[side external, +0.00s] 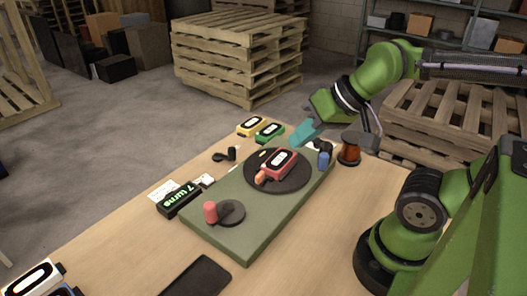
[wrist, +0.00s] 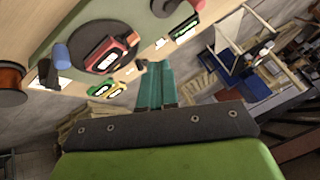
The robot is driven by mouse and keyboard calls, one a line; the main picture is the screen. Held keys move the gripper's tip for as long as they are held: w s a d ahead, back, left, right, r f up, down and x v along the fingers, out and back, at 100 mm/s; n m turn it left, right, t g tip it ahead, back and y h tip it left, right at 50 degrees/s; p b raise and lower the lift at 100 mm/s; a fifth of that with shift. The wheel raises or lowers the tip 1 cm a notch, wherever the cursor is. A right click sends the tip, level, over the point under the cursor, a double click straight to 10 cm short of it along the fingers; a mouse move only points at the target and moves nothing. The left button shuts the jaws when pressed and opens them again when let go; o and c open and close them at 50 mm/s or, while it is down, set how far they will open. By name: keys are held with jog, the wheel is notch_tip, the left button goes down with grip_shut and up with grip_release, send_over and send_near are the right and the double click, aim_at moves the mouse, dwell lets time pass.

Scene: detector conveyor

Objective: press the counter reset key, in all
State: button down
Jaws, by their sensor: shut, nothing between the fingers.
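The counter (side external: 180,200) is a black box with green lit text reading "7 turns", at the left edge of the green board; a black box with green marks, likely the same counter, shows in the wrist view (wrist: 186,29). I cannot make out a reset key on it. My gripper (side external: 294,144) has teal fingers, shut and empty, held above the far end of the board, well away from the counter. In the wrist view its fingers (wrist: 157,65) lie together and touch nothing that I can see.
The green board (side external: 250,222) carries a dark disc with a red device (side external: 281,162), a blue cylinder (side external: 323,160) and a crank with a red knob (side external: 210,212). A copper spool (side external: 349,151) stands right. Yellow (side external: 251,126) and green (side external: 269,132) devices lie behind.

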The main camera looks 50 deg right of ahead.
jog(key=n+g+h, duration=0.2)
jog(key=n+g, duration=0.5)
jog(key=n, duration=1.5)
send_over(207, 180)
notch_tip(207, 180, down, 8)
jog(key=shift+f, duration=0.15)
jog(key=shift+d, duration=0.1)
notch_tip(207, 180, down, 14)
